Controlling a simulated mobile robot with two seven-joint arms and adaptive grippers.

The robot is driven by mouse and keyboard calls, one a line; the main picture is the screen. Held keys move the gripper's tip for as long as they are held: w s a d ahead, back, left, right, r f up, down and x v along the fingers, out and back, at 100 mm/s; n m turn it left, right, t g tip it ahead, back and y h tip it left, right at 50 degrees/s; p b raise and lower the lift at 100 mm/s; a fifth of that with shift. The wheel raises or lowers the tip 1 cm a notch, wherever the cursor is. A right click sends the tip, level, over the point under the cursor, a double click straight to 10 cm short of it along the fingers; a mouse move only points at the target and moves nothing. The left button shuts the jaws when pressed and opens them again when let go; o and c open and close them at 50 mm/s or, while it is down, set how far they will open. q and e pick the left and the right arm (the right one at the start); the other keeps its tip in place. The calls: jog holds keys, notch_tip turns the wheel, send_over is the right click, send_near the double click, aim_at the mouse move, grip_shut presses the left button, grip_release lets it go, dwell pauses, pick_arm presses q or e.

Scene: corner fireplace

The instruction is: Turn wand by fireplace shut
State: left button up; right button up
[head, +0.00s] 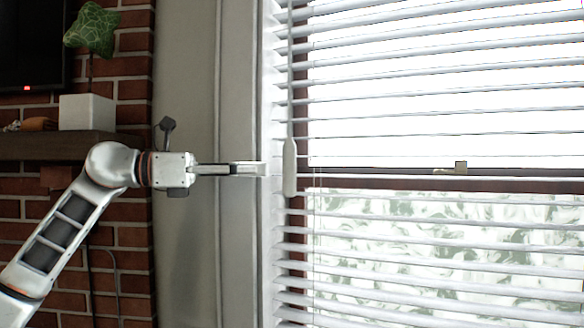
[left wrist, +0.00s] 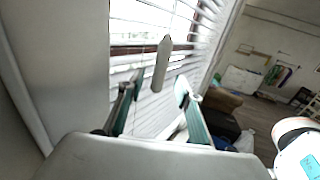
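The white wand (head: 290,167) hangs upright in front of the window blind, near its left edge. Its thicker handle ends around the level of the window's middle rail. The wand's handle also shows in the left wrist view (left wrist: 162,63), between and beyond the two fingers. My left gripper (head: 262,169) points right toward the handle, with a small gap between them in the head view. In the left wrist view my left gripper (left wrist: 158,98) has its fingers spread apart and empty. The blind's slats (head: 420,90) stand apart, letting the outside show. My right gripper is not in view.
A brick fireplace wall with a dark mantel (head: 60,146) is at the left. A dark brown seat (left wrist: 222,100) shows in the left wrist view.

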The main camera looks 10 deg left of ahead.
aim_at(288, 169)
pick_arm(q)
jog(key=p+x, duration=0.1)
jog(key=x, duration=0.6)
jog(key=shift+w+d+p, duration=0.1)
jog(key=shift+d+p, duration=0.2)
jog(key=shift+p, duration=0.05)
jog(key=shift+c, duration=0.4)
grip_shut()
